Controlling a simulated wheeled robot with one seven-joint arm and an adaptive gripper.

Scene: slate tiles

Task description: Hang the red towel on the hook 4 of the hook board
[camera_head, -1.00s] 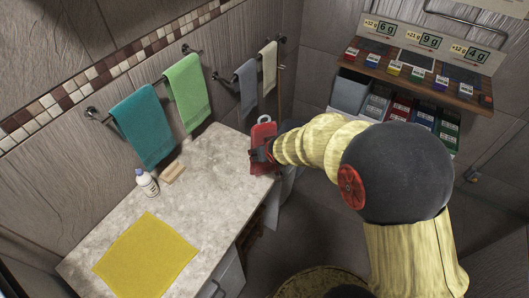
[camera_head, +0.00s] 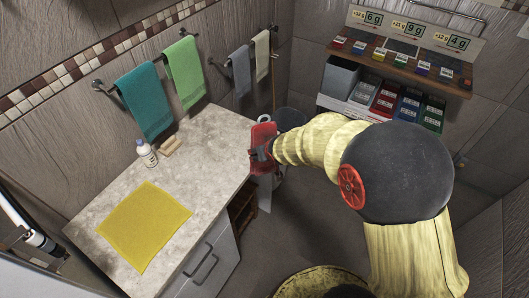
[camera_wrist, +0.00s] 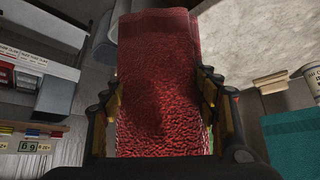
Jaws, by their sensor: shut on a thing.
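The red towel (camera_head: 262,136) is in my gripper (camera_head: 266,150), beside the right end of the counter in the head view. In the wrist view the towel (camera_wrist: 160,85) fills the middle and hangs away from the camera. My gripper (camera_wrist: 163,115) is shut on it, with one finger on each side of the cloth. The arm hides part of the towel in the head view. I cannot make out a hook board or hook 4 in these frames.
A stone counter (camera_head: 205,140) holds a yellow cloth (camera_head: 145,224), a white bottle (camera_head: 146,153) and a tan block (camera_head: 171,146). Teal (camera_head: 146,100), green (camera_head: 184,75), grey and cream towels hang on wall bars. A shelf with coloured boxes (camera_head: 398,58) is at the back right.

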